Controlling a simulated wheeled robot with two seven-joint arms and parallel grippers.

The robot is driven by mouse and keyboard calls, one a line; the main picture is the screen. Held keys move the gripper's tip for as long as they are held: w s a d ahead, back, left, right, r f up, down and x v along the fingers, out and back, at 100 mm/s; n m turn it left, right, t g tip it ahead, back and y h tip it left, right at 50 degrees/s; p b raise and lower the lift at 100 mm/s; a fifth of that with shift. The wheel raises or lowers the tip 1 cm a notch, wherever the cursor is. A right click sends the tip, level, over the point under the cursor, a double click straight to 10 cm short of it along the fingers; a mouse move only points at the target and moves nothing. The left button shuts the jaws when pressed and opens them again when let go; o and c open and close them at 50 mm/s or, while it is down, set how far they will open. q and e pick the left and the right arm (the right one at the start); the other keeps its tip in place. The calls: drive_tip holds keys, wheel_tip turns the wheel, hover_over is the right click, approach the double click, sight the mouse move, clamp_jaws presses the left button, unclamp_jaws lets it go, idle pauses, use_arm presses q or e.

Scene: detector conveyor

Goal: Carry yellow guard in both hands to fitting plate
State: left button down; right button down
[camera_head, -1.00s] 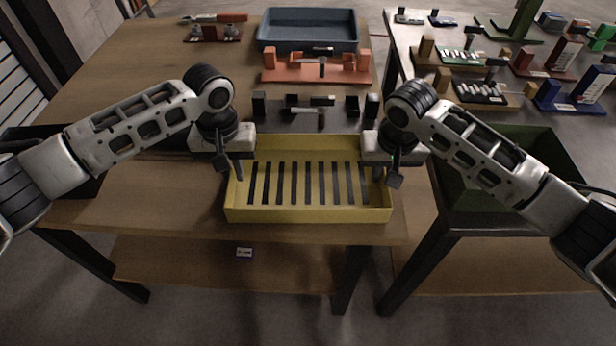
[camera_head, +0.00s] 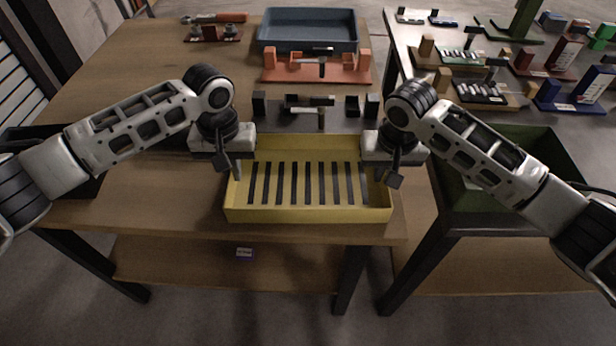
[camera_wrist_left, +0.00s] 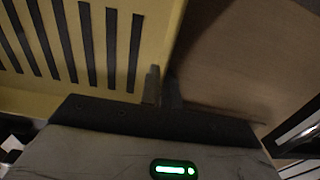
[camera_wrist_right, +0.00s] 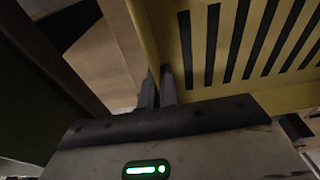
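The yellow guard (camera_head: 308,214) is a shallow open tray with a row of black slots, level near the front edge of the wooden table. My left gripper (camera_head: 238,172) is at its left wall and my right gripper (camera_head: 388,176) at its right wall. In the left wrist view the fingers (camera_wrist_left: 161,88) are closed about the guard's wall (camera_wrist_left: 168,40). In the right wrist view the fingers (camera_wrist_right: 157,88) likewise close on the wall (camera_wrist_right: 146,35). I cannot tell whether the guard touches the table. A dark plate with black posts (camera_head: 280,122) lies directly behind; I cannot tell if it is the fitting plate.
An orange fixture (camera_head: 285,74) and a blue-grey tray (camera_head: 308,30) stand further back, with a small dark red fixture (camera_head: 212,34) at back left. A green bin (camera_head: 530,140) is to the right.

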use_arm(q)
drive_tip(key=shift+w+r, duration=0.1)
drive_tip(key=shift+r, duration=0.1)
use_arm(e)
drive_tip(key=shift+w+r, duration=0.1)
drive_tip(key=shift+r, duration=0.15)
idle(0.4)
